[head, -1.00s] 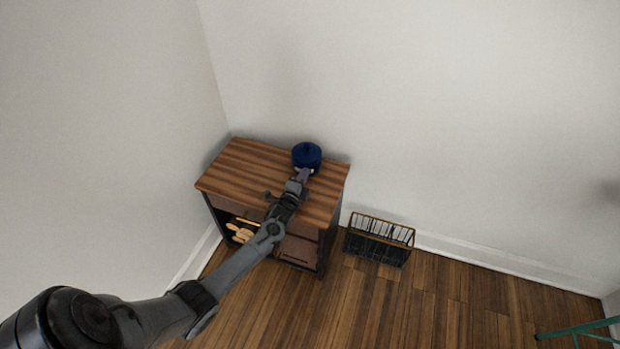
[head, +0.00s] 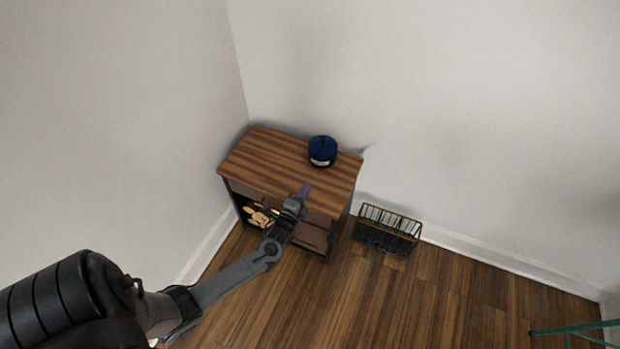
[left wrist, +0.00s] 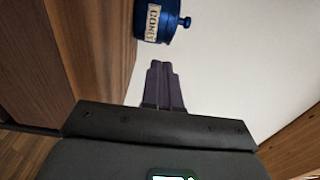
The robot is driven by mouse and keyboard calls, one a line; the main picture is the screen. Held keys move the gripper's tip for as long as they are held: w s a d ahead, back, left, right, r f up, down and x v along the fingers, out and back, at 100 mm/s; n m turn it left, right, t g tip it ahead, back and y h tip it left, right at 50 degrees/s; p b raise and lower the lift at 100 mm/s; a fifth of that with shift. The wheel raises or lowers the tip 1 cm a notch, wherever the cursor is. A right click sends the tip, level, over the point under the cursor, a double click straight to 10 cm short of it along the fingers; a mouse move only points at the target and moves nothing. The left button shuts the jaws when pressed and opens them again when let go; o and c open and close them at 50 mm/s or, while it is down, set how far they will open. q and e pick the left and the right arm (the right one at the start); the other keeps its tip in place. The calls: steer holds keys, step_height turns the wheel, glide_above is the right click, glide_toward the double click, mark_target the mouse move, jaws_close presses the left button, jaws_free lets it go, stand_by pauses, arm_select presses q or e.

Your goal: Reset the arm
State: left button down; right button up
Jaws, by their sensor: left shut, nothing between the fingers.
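My left gripper (head: 303,191) reaches in from the lower left in the head view and sits over the front edge of the wooden cabinet top (head: 270,156). Its two dark fingers are together with nothing between them, which also shows in the left wrist view (left wrist: 163,84). A blue lidded jar (head: 322,151) with a pale label stands on the back right of the cabinet top, apart from the fingertips. In the left wrist view the jar (left wrist: 158,22) is beyond the fingers, with part of its label lettering visible. My right gripper does not show.
The cabinet's open front holds pale wooden pieces (head: 257,216). A black and gold wire rack (head: 388,232) stands on the floor against the wall, right of the cabinet. A green frame (head: 575,331) is at the lower right. Wooden floor between is clear.

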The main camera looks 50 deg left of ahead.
arm_select(q)
steer(key=shift+v, duration=0.9)
steer(key=s+d+r+n+g+h+p, duration=0.2)
steer(key=s+d+r+h+p, duration=0.25)
steer(key=d+r+p, duration=0.5)
steer(key=s+d+r+n+g+h+p, duration=0.25)
steer(key=s+d+r+p, duration=0.4)
steer(key=d+r, duration=0.45)
steer(key=s+d+r+n+g+h, duration=0.1)
steer(key=s+d+r+n+g, duration=0.55)
steer(key=s, duration=0.45)
step_height(320, 180, up, 37)
steer(key=g+p, duration=0.1)
steer(key=p, duration=3.7)
steer(key=shift+d+r+p, duration=0.2)
steer(key=shift+d+p, duration=0.1)
steer(key=shift+p, duration=0.1)
steer(key=shift+s, duration=0.15)
